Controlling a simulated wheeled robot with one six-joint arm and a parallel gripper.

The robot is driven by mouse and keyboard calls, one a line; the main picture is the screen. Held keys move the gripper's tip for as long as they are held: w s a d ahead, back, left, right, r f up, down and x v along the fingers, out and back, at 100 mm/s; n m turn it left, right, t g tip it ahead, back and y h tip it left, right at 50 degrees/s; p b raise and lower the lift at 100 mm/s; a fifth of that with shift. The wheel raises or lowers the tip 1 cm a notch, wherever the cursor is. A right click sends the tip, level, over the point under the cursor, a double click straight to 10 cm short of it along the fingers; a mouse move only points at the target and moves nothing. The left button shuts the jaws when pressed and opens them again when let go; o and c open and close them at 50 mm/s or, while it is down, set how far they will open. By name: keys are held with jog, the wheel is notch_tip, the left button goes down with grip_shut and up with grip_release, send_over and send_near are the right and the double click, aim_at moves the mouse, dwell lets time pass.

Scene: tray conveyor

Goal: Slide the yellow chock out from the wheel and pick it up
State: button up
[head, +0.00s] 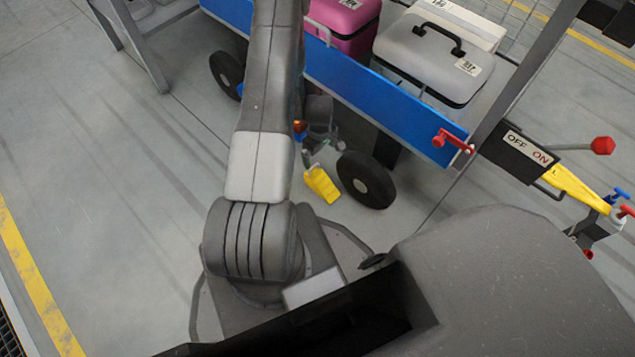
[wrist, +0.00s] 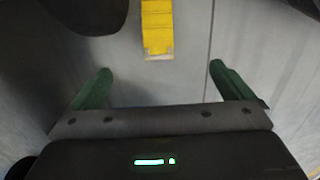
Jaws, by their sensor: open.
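The yellow chock (head: 322,185) lies on the grey floor just left of the cart's near black wheel (head: 366,180) in the head view. In the wrist view the chock (wrist: 157,28) is at the top centre, ahead of my gripper. My gripper (wrist: 160,85) is open and empty, its two green fingers wide apart, with the chock beyond the fingertips and between their lines. In the head view my gripper (head: 310,158) is partly hidden by my arm, close to the chock. A dark rounded shape, likely the wheel (wrist: 85,12), shows at the wrist view's top left.
The blue-sided cart (head: 385,95) carries a pink case (head: 343,22) and a grey-white case (head: 430,60) above the wheel. A red handle (head: 452,140) sticks out at its corner. An OFF/ON lever box (head: 520,150) stands right. Floor at left is clear.

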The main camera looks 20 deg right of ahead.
notch_tip(320, 180, down, 6)
jog(key=b, duration=0.2)
dwell(0.7)
notch_tip(320, 180, up, 10)
jog(key=p, duration=0.4)
jog(key=shift+p, duration=0.4)
